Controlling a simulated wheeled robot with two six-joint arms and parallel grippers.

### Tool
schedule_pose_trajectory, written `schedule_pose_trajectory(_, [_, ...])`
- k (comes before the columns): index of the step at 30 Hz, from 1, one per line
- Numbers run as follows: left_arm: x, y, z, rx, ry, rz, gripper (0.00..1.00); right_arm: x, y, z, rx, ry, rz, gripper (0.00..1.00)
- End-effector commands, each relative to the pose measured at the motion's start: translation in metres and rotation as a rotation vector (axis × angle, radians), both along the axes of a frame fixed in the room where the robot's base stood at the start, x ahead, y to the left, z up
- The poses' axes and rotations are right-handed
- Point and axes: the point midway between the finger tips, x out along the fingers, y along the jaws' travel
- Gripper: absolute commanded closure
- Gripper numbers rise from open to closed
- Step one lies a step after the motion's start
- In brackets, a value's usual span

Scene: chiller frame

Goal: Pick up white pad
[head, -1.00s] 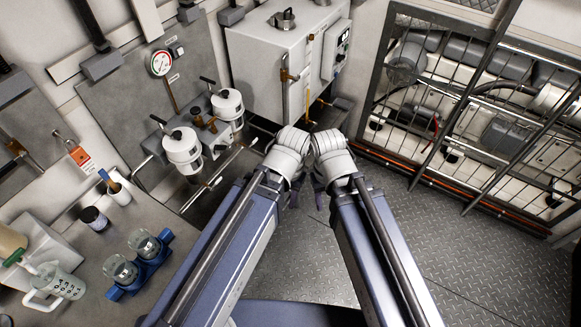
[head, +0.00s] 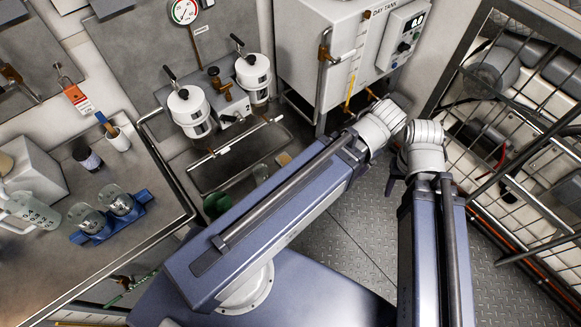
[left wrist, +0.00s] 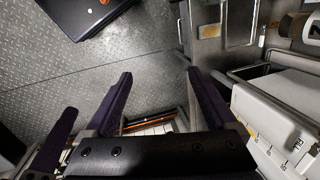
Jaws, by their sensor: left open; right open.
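I cannot make out a white pad for certain in either view. A small tan block (head: 284,159) lies by the sink edge in the head view; I cannot tell what it is. My left gripper (left wrist: 160,76) is open and empty in the left wrist view, its dark fingers apart above the floor. In the head view its fingers are hidden behind the wrist. My right gripper (head: 391,184) hangs below its white wrist in the head view, mostly hidden, with only a dark finger part showing.
The counter (head: 150,225) at left holds blue-held glass jars (head: 105,212), a jug (head: 32,212) and a cup (head: 117,138). Two white canisters (head: 190,110) stand over the sink (head: 235,160). The day tank (head: 345,50) is behind. A caged rack (head: 510,110) stands right. Plate floor (head: 345,235) is clear.

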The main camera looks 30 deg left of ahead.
Motion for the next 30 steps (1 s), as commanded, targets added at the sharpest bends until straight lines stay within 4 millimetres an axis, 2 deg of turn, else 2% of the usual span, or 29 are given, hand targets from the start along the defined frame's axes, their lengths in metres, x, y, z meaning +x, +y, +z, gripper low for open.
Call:
schedule_pose_trajectory(1, [0.006, 0.008, -0.039, 0.029, -0.008, -0.041, 0.03, 0.000, 0.000, -0.041, 0.000, 0.000, 0.000, 0.50])
schedule_pose_trajectory(3, [0.014, 0.019, -0.062, 0.071, -0.016, -0.102, 0.00, 0.000, 0.000, -0.066, 0.000, -0.001, 0.000, 0.50])
schedule_pose_trajectory(17, [0.057, 0.091, -0.197, 0.385, 0.015, -0.496, 0.00, 0.001, 0.000, -0.228, -0.001, -0.003, 0.000, 0.50])
schedule_pose_trajectory(30, [0.090, 0.153, -0.312, 0.705, 0.186, -0.848, 0.00, 0.001, 0.000, -0.383, -0.002, -0.005, 0.001, 0.50])
